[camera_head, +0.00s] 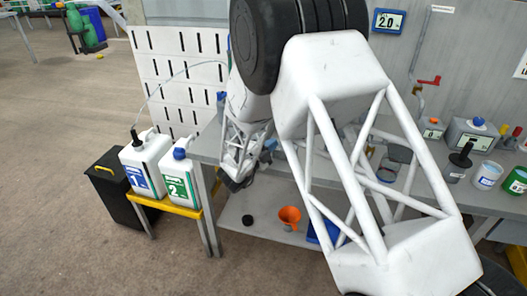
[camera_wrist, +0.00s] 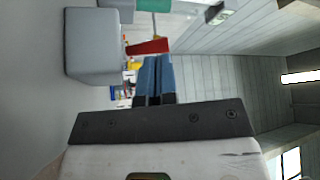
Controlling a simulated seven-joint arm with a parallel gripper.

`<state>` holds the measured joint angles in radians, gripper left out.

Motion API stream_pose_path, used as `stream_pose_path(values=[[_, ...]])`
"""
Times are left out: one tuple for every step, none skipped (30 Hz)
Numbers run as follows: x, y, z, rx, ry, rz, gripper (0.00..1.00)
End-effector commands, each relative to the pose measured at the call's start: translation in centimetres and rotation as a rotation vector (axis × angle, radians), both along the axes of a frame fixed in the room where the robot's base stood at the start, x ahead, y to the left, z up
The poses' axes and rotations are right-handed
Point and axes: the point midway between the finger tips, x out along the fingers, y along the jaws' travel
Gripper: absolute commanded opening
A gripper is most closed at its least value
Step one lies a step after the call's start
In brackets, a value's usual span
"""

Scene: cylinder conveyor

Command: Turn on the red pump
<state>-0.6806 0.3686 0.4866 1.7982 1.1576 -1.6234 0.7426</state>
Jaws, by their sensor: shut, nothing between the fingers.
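My gripper (camera_wrist: 152,62) shows in the wrist view as two blue fingers, held together and empty. Just past the fingertips is a red tapered part (camera_wrist: 148,46), close to a grey box-shaped body (camera_wrist: 93,45). I cannot tell whether the red part belongs to the red pump, or whether the fingers touch it. A teal part (camera_wrist: 153,5) shows at the top edge. In the head view my arm hides much of the bench, and my fingers cannot be made out clearly. No pump marked red is clearly visible there.
A red-handled crank (camera_head: 430,81) is on the back wall. White canisters (camera_head: 147,163) stand on a yellow stand at left. An orange funnel (camera_head: 290,215) sits on the lower shelf.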

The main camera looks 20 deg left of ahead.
Motion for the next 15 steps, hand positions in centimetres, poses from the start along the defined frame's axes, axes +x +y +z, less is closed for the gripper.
stream_pose_path(values=[[0.5,-0.3,0.1,0.0,0.0,-0.001,0.0],[0.7,-0.4,0.2,0.0,0.0,-0.001,0.0],[0.9,-0.5,0.2,0.0,0.0,-0.001,0.0],[1.1,-0.6,0.3,0.0,0.0,-0.001,0.0],[1.2,-0.7,0.3,0.0,0.0,-0.001,0.0],[1.3,-0.8,0.4,0.0,0.0,-0.001,0.0],[1.4,-0.9,0.4,0.0,0.0,-0.001,0.0],[1.5,-0.9,0.4,0.0,0.0,-0.001,0.0],[1.6,-1.0,0.4,0.0,0.0,-0.001,0.0],[1.6,-1.0,0.4,0.0,0.0,0.0,0.0],[1.6,-1.0,0.4,0.0,0.0,0.0,0.0],[1.6,-1.0,0.5,0.0,0.0,0.0,0.0],[1.6,-1.0,0.5,0.0,0.0,0.0,0.0],[1.6,-1.0,0.5,0.0,0.0,0.0,0.0],[1.6,-1.0,0.5,0.0,0.0,0.0,0.0]])
